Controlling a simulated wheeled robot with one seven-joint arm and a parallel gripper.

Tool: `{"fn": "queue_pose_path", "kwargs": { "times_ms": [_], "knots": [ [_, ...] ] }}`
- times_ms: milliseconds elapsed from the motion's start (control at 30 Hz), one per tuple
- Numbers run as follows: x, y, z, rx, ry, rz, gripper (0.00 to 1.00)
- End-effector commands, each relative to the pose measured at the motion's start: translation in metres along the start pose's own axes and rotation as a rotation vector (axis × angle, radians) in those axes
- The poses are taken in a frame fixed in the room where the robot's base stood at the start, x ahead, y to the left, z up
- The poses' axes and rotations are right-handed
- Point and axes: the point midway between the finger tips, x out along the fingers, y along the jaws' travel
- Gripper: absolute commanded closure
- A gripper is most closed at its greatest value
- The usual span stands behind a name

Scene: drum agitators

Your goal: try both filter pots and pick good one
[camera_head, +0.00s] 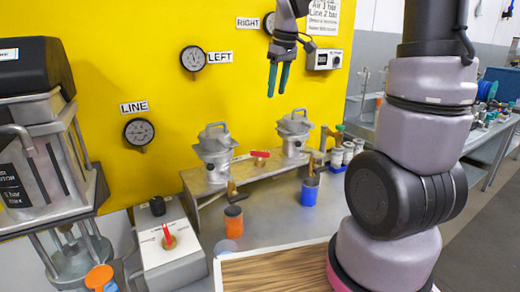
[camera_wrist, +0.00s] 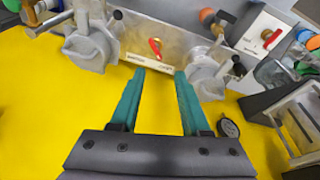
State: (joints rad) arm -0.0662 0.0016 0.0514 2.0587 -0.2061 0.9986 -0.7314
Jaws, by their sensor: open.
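Two grey metal filter pots stand on a raised shelf in the head view: the left pot (camera_head: 216,160) and the right pot (camera_head: 294,135), each with a handled lid. A red-handled valve (camera_head: 260,156) sits between them; its handle also shows in the wrist view (camera_wrist: 155,47). My gripper (camera_head: 277,93) is open and empty, raised in front of the yellow panel above the pots. In the wrist view its teal fingers (camera_wrist: 160,72) are apart, and the pots show reversed: the right pot (camera_wrist: 90,45) at left, the left pot (camera_wrist: 205,78) at right.
The yellow panel (camera_head: 100,60) carries a LEFT gauge (camera_head: 193,59), a RIGHT gauge (camera_head: 268,23) and a LINE gauge (camera_head: 139,132). An agitator (camera_head: 45,150) fills the left.

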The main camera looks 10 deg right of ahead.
Motion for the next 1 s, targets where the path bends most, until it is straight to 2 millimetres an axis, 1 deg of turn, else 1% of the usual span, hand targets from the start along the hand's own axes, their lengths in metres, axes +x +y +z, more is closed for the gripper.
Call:
{"fn": "queue_pose_path", "kwargs": {
  "times_ms": [33, 167, 200, 300, 400, 500, 600, 667, 767, 1000],
  "knots": [
    [0.019, 0.003, -0.011, -0.065, -0.034, -0.012, 0.54],
    [0.063, 0.011, -0.035, -0.235, -0.101, -0.040, 0.54],
    [0.077, 0.012, -0.041, -0.284, -0.119, -0.051, 0.54],
    [0.108, 0.015, -0.053, -0.394, -0.158, -0.075, 0.54],
    [0.131, 0.016, -0.061, -0.477, -0.184, -0.096, 0.54],
    [0.145, 0.017, -0.065, -0.527, -0.199, -0.109, 0.54],
    [0.153, 0.017, -0.066, -0.549, -0.205, -0.114, 0.54],
    [0.157, 0.017, -0.066, -0.553, -0.206, -0.115, 0.54],
    [0.169, 0.016, -0.062, -0.552, -0.209, -0.117, 0.54],
    [0.213, 0.013, -0.051, -0.550, -0.210, -0.117, 0.54]
  ]
}}
